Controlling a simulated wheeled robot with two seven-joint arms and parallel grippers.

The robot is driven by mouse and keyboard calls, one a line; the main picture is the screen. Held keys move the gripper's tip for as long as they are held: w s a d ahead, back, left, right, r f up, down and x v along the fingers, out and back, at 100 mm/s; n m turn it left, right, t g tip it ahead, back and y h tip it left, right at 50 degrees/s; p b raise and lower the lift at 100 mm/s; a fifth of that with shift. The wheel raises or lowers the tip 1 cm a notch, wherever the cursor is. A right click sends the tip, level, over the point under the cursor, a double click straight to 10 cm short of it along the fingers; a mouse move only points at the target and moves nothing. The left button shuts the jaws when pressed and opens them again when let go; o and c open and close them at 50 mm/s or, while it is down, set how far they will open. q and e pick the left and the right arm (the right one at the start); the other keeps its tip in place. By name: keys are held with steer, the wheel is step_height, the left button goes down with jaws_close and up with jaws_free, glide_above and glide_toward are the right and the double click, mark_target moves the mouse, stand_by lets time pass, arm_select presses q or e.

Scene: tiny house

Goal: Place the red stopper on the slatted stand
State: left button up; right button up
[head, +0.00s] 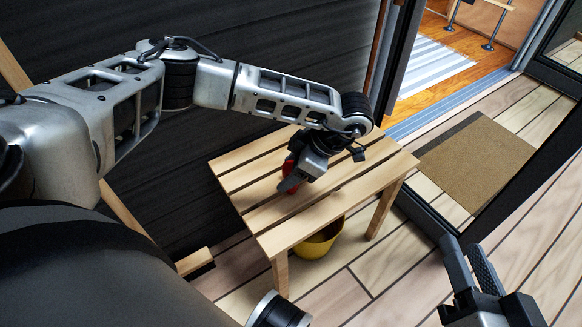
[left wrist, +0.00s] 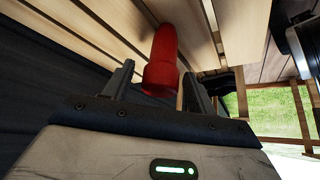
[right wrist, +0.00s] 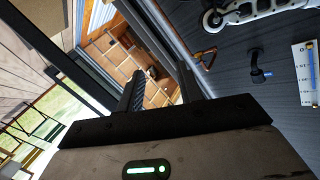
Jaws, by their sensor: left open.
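The slatted stand (head: 330,205) is a small light-wood table with gaps between its slats. The red stopper (left wrist: 163,62) lies between the two spread fingers of my left gripper (left wrist: 158,90), with its broad end toward the palm and its other end at the slats. In the head view the red stopper (head: 288,172) is mostly hidden behind my left gripper (head: 290,182), which is low over the stand's top. The left fingers stand apart from the stopper's sides. My right gripper (head: 468,262) is open and empty at the lower right, away from the stand.
A yellow bowl (head: 318,243) sits on the plank floor under the stand. A dark wall (head: 180,200) runs along the stand's far left side. A brown doormat (head: 476,160) lies to the right, by a dark door frame. The stand's near slats are bare.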

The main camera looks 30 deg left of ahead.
arm_select(q)
steer(key=shift+d+r, duration=0.15)
steer(key=shift+r, duration=0.3)
steer(key=p+v, duration=0.3)
steer(key=v, duration=0.8)
steer(key=shift+p, duration=0.3)
arm_select(e)
steer(key=shift+s+d+f+n+g+h, duration=0.15)
steer(key=shift+d+f+n+g+h, duration=0.35)
steer(key=shift+f+n+h, duration=0.15)
arm_select(q)
steer(key=shift+d+r, duration=0.1)
